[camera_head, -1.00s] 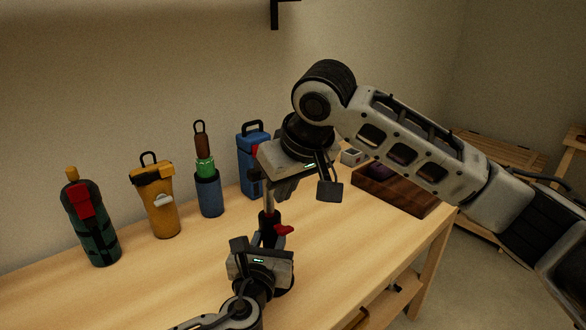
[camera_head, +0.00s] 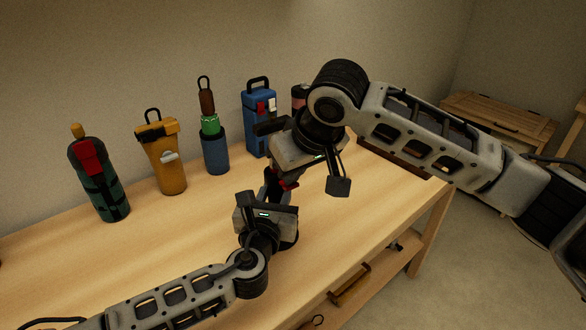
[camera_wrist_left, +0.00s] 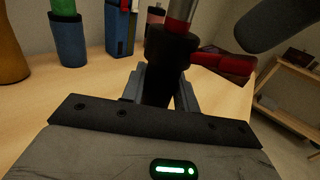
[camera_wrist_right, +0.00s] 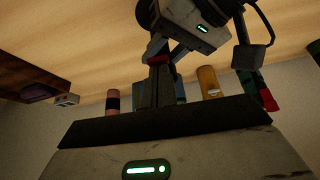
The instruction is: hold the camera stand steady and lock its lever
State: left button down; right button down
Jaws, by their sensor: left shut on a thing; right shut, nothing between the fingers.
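The camera stand (camera_wrist_left: 168,45) shows in the left wrist view as a black collar around a silver post. Its red lever (camera_wrist_left: 222,62) sticks out to the right. My left gripper (camera_wrist_left: 164,88) is shut on the black part below the lever, one finger on each side. In the head view the stand is mostly hidden between my grippers, with a bit of red lever (camera_head: 290,184) showing. My right gripper (camera_head: 280,172) is shut and empty, low beside the post near the lever. Whether it touches the lever cannot be told.
A green bottle (camera_head: 98,180), a yellow bottle (camera_head: 163,158), a blue cup with a green item (camera_head: 214,150) and a blue case (camera_head: 258,122) line the back of the wooden table (camera_head: 190,240). A dark wooden tray (camera_wrist_right: 30,80) lies at the table's far side. The table's front left is clear.

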jog(key=shift+s+f+t, duration=0.15)
jog(key=shift+f+t, duration=0.05)
jog(key=shift+t, duration=0.1)
jog(key=shift+s+d+f+t+y, duration=0.15)
jog(key=shift+s+f+t+y, duration=0.1)
jog(key=shift+f+t+y, duration=0.25)
jog(key=shift+s+d+f+t+y, duration=0.15)
jog(key=shift+s+t+y, duration=0.2)
jog(key=shift+t, duration=0.35)
jog(key=shift+d+f+t+y, duration=0.1)
jog(key=shift+f+t+y, duration=0.15)
jog(key=shift+t+y, duration=0.3)
jog(key=shift+r, duration=0.2)
jog(key=shift+r, duration=0.7)
